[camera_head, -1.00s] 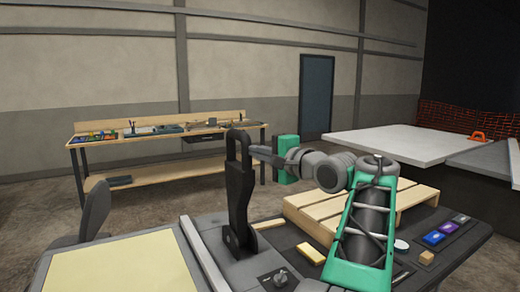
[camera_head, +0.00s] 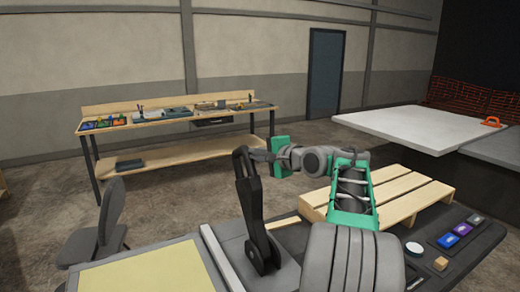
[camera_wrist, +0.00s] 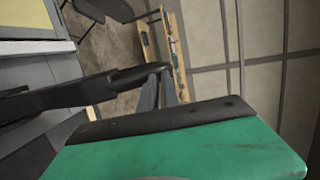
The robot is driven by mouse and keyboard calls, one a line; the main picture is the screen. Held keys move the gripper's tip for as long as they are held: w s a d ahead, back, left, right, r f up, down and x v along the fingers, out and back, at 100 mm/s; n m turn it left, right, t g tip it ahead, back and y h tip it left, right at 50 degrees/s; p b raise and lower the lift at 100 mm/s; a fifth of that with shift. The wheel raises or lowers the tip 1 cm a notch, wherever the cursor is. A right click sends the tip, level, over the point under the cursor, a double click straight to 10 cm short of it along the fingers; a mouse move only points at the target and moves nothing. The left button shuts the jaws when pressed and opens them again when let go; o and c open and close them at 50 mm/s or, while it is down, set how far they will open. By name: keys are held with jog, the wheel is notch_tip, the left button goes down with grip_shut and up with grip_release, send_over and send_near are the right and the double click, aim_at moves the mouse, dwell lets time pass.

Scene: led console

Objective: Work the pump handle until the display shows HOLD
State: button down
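The pump handle (camera_head: 249,205) is a black lever with a looped top, standing on the dark console and leaning a little left in the head view. In the wrist view the handle (camera_wrist: 75,95) runs in from the left, and its end lies at my fingertips. My gripper (camera_head: 262,155) is at the handle's top, from the right. In the wrist view my gripper's grey fingers (camera_wrist: 160,88) are close together at the handle's end and look shut on it; the exact contact is partly hidden. No display reading shows in either view.
A wooden pallet (camera_head: 400,198) lies behind and right of my arm. Small coloured blocks (camera_head: 462,229) and a white disc (camera_head: 414,248) sit on the console's right. A chair (camera_head: 100,235) stands left. A workbench (camera_head: 165,120) stands behind, with open floor between.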

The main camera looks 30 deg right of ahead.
jog(key=shift+w+r, duration=0.15)
jog(key=shift+w, duration=0.05)
dwell(0.4)
jog(key=shift+r, duration=0.1)
jog(key=shift+s+r+p, duration=0.35)
jog(key=shift+r+p, duration=0.05)
jog(key=shift+p, duration=0.25)
jog(key=s+d+r+b, duration=0.1)
jog(key=s+r, duration=0.5)
jog(key=s, duration=0.5)
jog(key=shift+s+d, duration=0.25)
jog(key=shift+s, duration=0.05)
dwell(0.8)
